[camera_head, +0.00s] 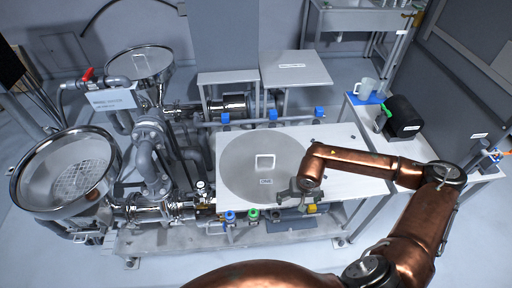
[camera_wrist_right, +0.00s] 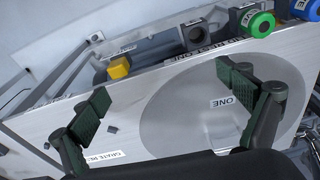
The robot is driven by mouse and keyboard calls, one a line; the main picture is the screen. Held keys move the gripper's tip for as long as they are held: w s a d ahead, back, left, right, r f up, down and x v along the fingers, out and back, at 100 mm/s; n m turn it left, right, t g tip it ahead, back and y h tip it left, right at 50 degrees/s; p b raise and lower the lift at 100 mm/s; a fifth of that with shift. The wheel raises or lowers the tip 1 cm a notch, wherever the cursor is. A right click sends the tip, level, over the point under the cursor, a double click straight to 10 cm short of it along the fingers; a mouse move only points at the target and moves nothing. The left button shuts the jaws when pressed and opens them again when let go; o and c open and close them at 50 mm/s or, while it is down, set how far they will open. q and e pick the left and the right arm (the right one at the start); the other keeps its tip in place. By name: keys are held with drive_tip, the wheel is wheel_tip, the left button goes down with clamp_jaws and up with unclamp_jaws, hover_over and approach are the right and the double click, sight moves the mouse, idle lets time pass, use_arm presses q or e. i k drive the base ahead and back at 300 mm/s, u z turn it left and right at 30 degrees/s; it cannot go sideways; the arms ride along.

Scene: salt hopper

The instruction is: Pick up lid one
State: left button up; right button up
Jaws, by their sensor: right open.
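Lid one is a large flat grey disc (camera_head: 238,172) with a pale square handle (camera_head: 265,162) at its middle. It lies flat on the white table (camera_head: 345,138). In the wrist view the disc (camera_wrist_right: 190,100) shows at the right, with a label ending in "ONE", partly covered by my finger. My right gripper (camera_head: 297,198) is over the near right edge of the disc, to the right of and nearer than the handle. Its two dark fingers are spread and empty in the wrist view (camera_wrist_right: 165,92). The handle cannot be made out there. My left gripper is out of view.
Two round steel hoppers (camera_head: 108,180) (camera_head: 168,58) stand at the left among pipes. Green and blue valve knobs (camera_head: 253,214) (camera_head: 230,217) sit at the table's near edge. A jug (camera_head: 366,88) and a black box (camera_head: 402,117) stand on the right side table.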

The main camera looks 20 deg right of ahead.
sight(256, 165)
drive_tip(key=i, duration=0.95)
